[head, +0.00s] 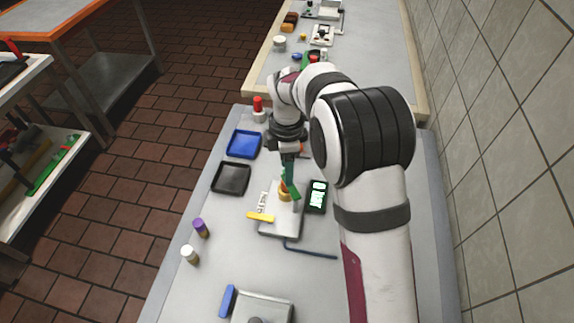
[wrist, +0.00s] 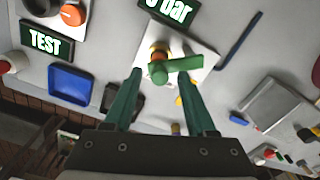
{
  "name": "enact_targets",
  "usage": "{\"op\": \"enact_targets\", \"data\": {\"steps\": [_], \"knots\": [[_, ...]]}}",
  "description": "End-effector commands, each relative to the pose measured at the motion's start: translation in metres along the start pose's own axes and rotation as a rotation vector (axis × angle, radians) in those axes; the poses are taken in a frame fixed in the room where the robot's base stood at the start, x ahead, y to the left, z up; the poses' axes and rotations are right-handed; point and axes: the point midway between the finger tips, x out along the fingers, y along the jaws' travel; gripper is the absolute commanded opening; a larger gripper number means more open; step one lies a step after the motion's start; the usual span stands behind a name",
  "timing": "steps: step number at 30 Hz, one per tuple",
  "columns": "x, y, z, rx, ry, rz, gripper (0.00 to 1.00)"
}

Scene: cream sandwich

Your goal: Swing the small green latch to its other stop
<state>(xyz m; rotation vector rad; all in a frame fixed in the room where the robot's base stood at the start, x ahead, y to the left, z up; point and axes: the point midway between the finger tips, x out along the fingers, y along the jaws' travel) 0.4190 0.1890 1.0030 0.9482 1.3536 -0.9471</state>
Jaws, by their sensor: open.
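The green latch (wrist: 176,66) is a short lever on a yellow-orange valve body (wrist: 160,48), mounted on a pale plate (wrist: 206,58). In the wrist view its arm points right. In the head view the latch (head: 295,192) sits just under my fingertips, partly hard to separate from my green fingers. My gripper (wrist: 161,75) is open, with its two green fingers apart on either side of the latch's pivot in the wrist view. The right fingertip appears close to the latch arm; I cannot tell whether they touch. My gripper also shows in the head view (head: 290,183).
A yellow handle (head: 262,217) lies on the plate's near-left side. A display (head: 317,197) stands right, reading "0 bar" in the wrist view. A blue tray (head: 243,144) and black tray (head: 231,178) are left. A blue rod (head: 310,250) lies in front.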

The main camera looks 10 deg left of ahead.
Motion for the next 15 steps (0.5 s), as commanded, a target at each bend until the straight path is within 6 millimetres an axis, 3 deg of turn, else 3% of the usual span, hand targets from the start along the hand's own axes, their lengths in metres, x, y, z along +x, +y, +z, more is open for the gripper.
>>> {"op": "enact_targets", "data": {"steps": [5, 13, 15], "knots": [[-0.0003, 0.0000, 0.0000, 0.000, 0.000, 0.000, 0.53], [-0.0006, 0.0001, 0.0001, 0.001, 0.000, 0.000, 0.04], [-0.0007, 0.0001, 0.0001, 0.001, 0.000, 0.000, 0.00]]}}
